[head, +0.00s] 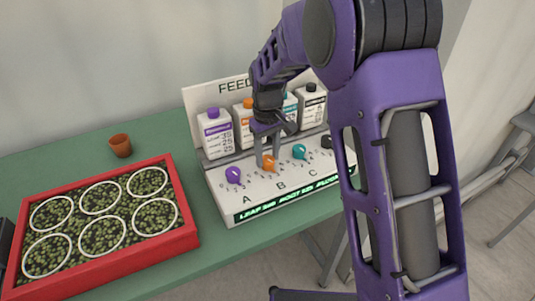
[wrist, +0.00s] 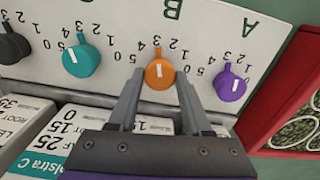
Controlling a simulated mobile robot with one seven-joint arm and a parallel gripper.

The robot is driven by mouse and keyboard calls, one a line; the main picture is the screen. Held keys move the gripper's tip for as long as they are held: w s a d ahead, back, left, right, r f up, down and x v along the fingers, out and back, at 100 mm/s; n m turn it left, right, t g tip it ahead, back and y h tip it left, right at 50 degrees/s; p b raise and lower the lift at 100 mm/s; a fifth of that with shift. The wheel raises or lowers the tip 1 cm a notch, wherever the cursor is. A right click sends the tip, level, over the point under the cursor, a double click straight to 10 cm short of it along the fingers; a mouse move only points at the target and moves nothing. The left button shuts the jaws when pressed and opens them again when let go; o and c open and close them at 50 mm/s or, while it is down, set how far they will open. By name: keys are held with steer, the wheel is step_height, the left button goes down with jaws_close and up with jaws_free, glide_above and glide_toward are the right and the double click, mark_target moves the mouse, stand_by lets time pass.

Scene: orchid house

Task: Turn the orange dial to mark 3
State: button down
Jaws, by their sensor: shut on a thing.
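The orange dial (head: 269,164) sits in the middle of the white feed panel, above the letter B. It also shows in the wrist view (wrist: 159,74), with a short white line on its face running roughly up and down the picture. My gripper (head: 266,150) reaches down to this dial. In the wrist view my gripper's fingertips (wrist: 160,82) are at its two sides, shut on it.
A purple dial (head: 233,175) and a teal dial (head: 299,151) flank the orange one closely, with a black dial (head: 327,142) farther right. Labelled bottles (head: 216,133) stand behind. A red tray (head: 187,236) of plants and a terracotta pot (head: 120,146) stand left on the green table.

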mark_target(267, 158)
steer(key=shift+c, duration=1.7)
jaws_free()
step_height(267, 158, up, 18)
steer(key=p, duration=0.2)
steer(key=shift+f, duration=0.25)
steer(key=shift+w, duration=0.1)
